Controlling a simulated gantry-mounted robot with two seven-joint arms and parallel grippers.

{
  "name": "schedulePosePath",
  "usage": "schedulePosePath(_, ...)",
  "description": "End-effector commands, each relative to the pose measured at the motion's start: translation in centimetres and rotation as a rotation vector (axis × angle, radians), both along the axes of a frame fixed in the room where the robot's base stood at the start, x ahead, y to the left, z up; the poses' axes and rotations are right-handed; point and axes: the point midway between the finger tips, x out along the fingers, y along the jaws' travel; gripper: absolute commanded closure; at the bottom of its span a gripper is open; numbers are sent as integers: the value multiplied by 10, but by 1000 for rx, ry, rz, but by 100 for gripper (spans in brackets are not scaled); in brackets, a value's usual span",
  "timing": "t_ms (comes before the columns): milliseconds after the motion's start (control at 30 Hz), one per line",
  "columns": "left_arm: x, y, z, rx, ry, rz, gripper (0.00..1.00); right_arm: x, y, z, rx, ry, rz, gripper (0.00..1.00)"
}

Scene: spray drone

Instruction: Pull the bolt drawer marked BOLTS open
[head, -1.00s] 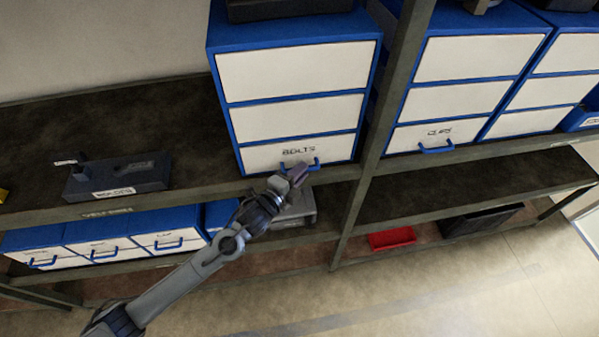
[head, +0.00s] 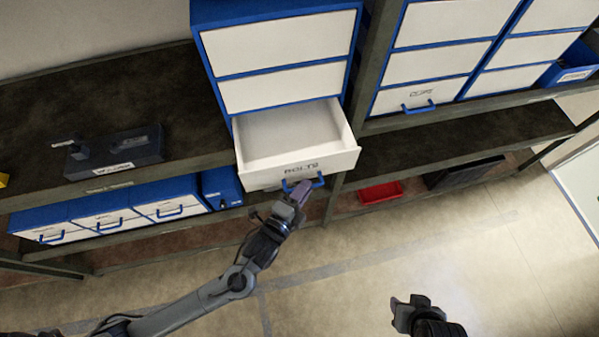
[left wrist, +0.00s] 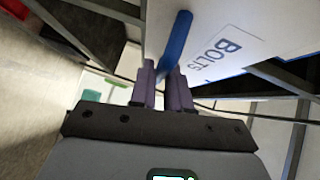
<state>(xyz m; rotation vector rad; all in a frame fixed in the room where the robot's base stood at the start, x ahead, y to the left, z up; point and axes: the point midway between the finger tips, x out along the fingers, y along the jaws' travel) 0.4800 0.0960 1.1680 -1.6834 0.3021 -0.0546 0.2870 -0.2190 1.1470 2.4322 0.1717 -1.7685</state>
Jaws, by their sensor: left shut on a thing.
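The white drawer marked BOLTS (head: 270,172) stands pulled out of the bottom of a blue cabinet (head: 222,78), and its inside looks empty. Its blue handle (head: 303,182) is on the front face below the label. My left gripper (head: 298,192) is shut on this handle. In the left wrist view the purple fingers (left wrist: 163,85) are either side of the blue handle (left wrist: 176,38), beside the BOLTS label (left wrist: 222,52). My right gripper (head: 408,308) is low in the head view, away from the shelves; whether its jaws are open is unclear.
A drawer cabinet with a blue handle (head: 418,107) stands to the right behind a dark shelf post (head: 374,50). A dark holder (head: 115,150) sits on the shelf at left. Small blue drawer units (head: 110,215) and a red bin (head: 380,192) are on the lower shelf. The floor in front is clear.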

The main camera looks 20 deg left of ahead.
Motion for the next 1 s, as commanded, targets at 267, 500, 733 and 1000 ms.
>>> schedulePosePath(267, -3, -2, 0, 0, -3, -1, 100, 0, 1, 1, 7, 1, -4, 57)
schedulePosePath(500, -3, -2, 0, 0, -2, -1, 68, 0, 2, 1, 8, 1, -6, 57)
schedulePosePath(733, -3, -2, 0, 1, -1, -1, 62, 0, 2, 1, 8, 1, -5, 57)
schedulePosePath(1000, -13, 0, -1, 1, 1, -1, 62, 0, 0, -2, 1, 1, -1, 57)
